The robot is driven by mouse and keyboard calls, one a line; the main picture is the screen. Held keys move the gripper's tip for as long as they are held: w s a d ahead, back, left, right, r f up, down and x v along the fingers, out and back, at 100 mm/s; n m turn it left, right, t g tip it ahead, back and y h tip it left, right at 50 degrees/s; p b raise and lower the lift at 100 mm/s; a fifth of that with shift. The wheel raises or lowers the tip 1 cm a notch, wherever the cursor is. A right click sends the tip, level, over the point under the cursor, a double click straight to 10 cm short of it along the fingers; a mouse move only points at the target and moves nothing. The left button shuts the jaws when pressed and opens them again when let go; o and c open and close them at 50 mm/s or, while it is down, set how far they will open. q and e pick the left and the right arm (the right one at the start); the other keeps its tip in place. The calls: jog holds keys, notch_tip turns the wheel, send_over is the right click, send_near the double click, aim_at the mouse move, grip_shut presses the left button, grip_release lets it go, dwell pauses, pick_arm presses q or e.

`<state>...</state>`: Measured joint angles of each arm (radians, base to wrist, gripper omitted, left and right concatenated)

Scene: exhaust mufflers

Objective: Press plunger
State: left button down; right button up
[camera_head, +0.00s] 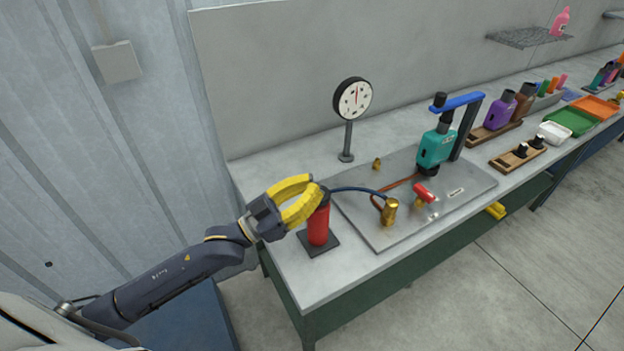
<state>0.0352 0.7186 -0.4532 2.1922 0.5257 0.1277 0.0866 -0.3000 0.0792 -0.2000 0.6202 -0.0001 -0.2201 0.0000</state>
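A red upright cylinder (318,227) with a dark top stands on a black square base at the left end of the bench. It may be the plunger unit; I cannot be sure. My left gripper (317,188), with yellow fingers, is at the cylinder's top, from the left. A gap shows between the fingers, but their tips lie close together and partly hide the top. I cannot tell whether they touch it or grip it. A dark hose (355,188) runs from near the top to a brass fitting (389,212). My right gripper is not in view.
A round gauge (352,99) on a stand is behind. A metal plate (370,233) carries a red-handled valve (424,193) and a teal bottle (435,148) under a blue lever (458,101). Bottles and trays line the bench to the right. The bench's front left corner is clear.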

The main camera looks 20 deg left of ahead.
pick_arm(q)
jog(key=shift+f, duration=0.15)
notch_tip(320, 180, up, 4)
jog(key=shift+f, duration=0.1)
jog(key=v, duration=1)
jog(key=shift+r, duration=0.25)
jog(key=shift+f, duration=0.1)
dwell(0.9)
